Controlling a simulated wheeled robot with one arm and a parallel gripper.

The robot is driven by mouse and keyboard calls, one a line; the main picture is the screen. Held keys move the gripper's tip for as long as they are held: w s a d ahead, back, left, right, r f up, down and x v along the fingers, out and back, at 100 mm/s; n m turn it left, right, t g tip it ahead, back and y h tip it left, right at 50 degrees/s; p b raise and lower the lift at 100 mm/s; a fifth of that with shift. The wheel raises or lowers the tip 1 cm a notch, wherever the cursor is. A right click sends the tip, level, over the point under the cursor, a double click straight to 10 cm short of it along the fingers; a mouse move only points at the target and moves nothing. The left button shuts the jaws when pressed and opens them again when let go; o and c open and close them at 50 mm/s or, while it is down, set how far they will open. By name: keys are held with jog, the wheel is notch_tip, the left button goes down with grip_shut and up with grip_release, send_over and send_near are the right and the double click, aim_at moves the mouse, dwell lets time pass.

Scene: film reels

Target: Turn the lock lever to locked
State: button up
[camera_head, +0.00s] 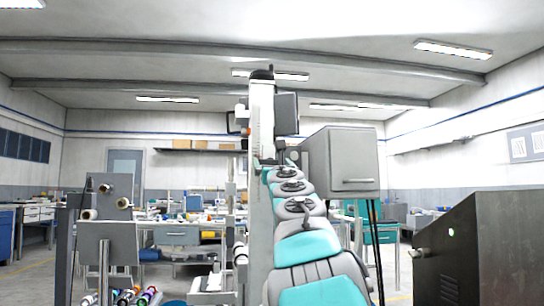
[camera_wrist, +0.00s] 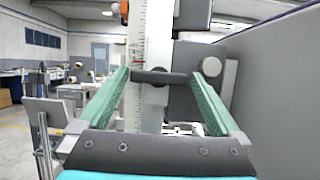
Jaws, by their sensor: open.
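In the wrist view a dark grey horizontal bar (camera_wrist: 160,77), which looks like the lock lever, crosses the front of a white upright column (camera_wrist: 138,42) with a ruled scale. My gripper (camera_wrist: 158,82) is open, with its two green fingers on either side of the bar. The bar lies between the fingertips; I cannot tell whether either finger touches it. In the head view the white column (camera_head: 262,112) stands beyond my teal and grey arm. My arm hides the lever there, and the fingers cannot be made out.
A grey box-shaped housing (camera_head: 342,162) sits right of the column, close to my arm. A dark cabinet (camera_head: 490,250) stands at the right. A stand with spools (camera_head: 108,228) is at the left. Cluttered workbenches (camera_head: 178,238) lie behind.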

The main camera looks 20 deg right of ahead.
jog(key=shift+w+r, duration=0.1)
jog(key=shift+w, duration=0.15)
jog(key=c, duration=1)
